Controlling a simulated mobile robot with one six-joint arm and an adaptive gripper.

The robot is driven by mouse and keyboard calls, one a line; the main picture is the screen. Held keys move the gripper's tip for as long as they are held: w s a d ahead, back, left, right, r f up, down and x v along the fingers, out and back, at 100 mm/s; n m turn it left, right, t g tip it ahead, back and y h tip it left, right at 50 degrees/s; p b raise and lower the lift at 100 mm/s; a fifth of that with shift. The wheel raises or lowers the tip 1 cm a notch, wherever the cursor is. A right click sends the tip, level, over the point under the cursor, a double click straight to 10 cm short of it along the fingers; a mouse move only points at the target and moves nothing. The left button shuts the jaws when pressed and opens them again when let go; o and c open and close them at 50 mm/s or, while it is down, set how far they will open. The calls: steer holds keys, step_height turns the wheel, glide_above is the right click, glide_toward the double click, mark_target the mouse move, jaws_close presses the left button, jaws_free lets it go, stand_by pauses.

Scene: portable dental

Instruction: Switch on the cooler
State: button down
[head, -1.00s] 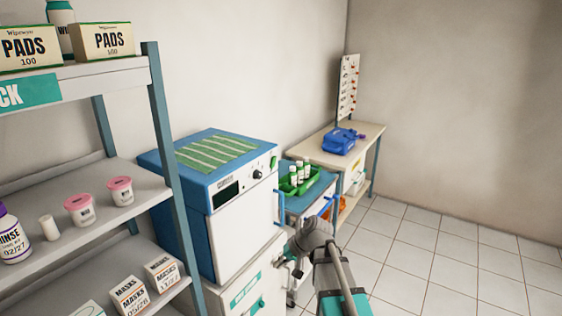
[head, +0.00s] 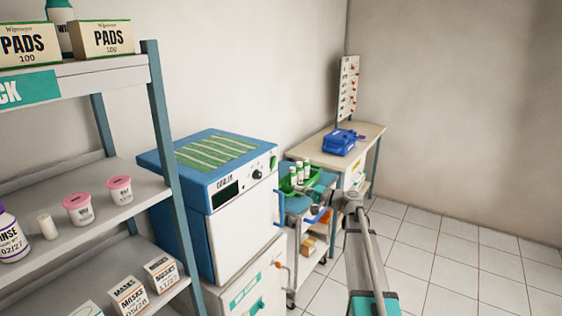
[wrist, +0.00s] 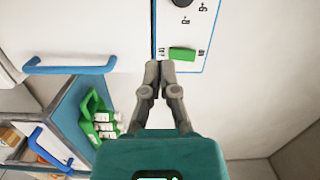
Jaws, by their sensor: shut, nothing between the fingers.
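The cooler (head: 231,236) is a white box with a blue top and a dark display (head: 228,192). Its control panel has a black knob (head: 257,175) and a green switch (head: 273,162). In the wrist view the green switch (wrist: 182,54) sits between small printed marks, near the panel's edge. My gripper (wrist: 165,66) is shut and empty, its fingertips just below and left of the switch in that view. Whether they touch the panel, I cannot tell.
A trolley (head: 294,205) with a green rack of bottles (head: 287,186) stands right of the cooler. The cooler's blue door handle (wrist: 70,66) shows in the wrist view. A bench (head: 322,149) with a blue case is behind. Shelving (head: 166,180) stands left. Floor at right is clear.

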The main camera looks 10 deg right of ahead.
mark_target(273, 162)
steer(key=w+d+r+m+t, duration=0.2)
steer(key=w+d+r+t, duration=0.1)
steer(key=d, duration=0.2)
steer(key=shift+d+r, duration=0.3)
steer(key=shift+w, duration=0.15)
steer(key=p+x, duration=0.2)
steer(key=x, duration=1.2)
steer(key=shift+p, duration=0.4)
steer(key=shift+d+r, duration=0.1)
steer(key=shift+r, duration=0.05)
